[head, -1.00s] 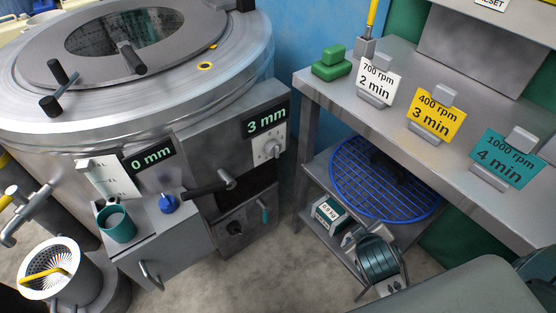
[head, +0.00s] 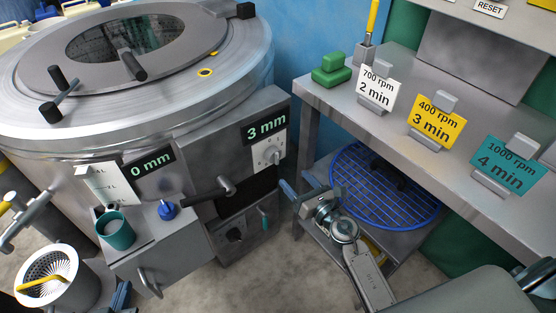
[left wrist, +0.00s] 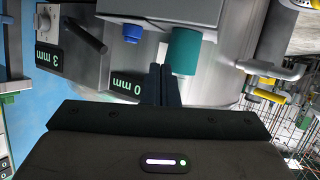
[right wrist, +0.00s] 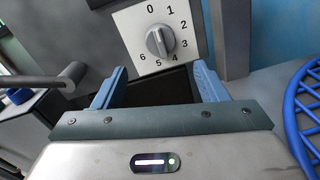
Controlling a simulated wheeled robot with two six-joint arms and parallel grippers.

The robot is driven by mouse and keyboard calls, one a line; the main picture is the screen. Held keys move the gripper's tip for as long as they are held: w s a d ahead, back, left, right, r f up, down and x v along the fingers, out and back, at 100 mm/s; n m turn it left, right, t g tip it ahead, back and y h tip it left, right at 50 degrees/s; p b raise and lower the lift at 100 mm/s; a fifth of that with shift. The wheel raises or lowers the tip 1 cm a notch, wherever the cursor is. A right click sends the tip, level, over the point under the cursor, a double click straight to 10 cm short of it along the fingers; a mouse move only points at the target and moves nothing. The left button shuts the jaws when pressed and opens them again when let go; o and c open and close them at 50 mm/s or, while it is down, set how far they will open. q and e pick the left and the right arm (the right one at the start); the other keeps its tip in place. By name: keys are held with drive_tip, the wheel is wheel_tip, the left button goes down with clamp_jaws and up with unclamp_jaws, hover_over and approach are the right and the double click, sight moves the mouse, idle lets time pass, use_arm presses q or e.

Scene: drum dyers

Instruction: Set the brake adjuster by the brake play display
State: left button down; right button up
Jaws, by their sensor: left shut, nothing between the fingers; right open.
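A grey dial knob (right wrist: 160,41) on a white plate numbered 0 to 6 shows in the right wrist view; I cannot tell which number it points at. In the head view the dial (head: 268,153) sits just below a display reading 3 mm (head: 266,126). A second display reads 0 mm (head: 150,163). No label says which display is brake play. My right gripper (head: 300,192), blue-fingered (right wrist: 160,88), is open and empty, in front of the dial and apart from it. My left gripper (left wrist: 160,84) is shut and empty, low before the teal cup (left wrist: 185,52).
A black-tipped lever (head: 212,190) and a blue knob (head: 167,209) stick out of the machine front. A blue round grid (head: 385,190) lies on the lower shelf of the bench (head: 320,95) at right. Floor between machine and bench is open.

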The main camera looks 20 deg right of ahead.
sight(278, 160)
drive_tip(key=x, duration=0.8)
drive_tip(key=shift+w+a, duration=0.1)
drive_tip(key=shift+w, duration=0.25)
drive_tip(key=shift+x, duration=0.8)
use_arm(q)
drive_tip(key=shift+w+a+r+t, duration=0.1)
drive_tip(key=shift+w+r+t, duration=0.4)
drive_tip(key=shift+r, duration=0.2)
use_arm(e)
drive_tip(key=shift+c, duration=0.2)
drive_tip(key=c, duration=1)
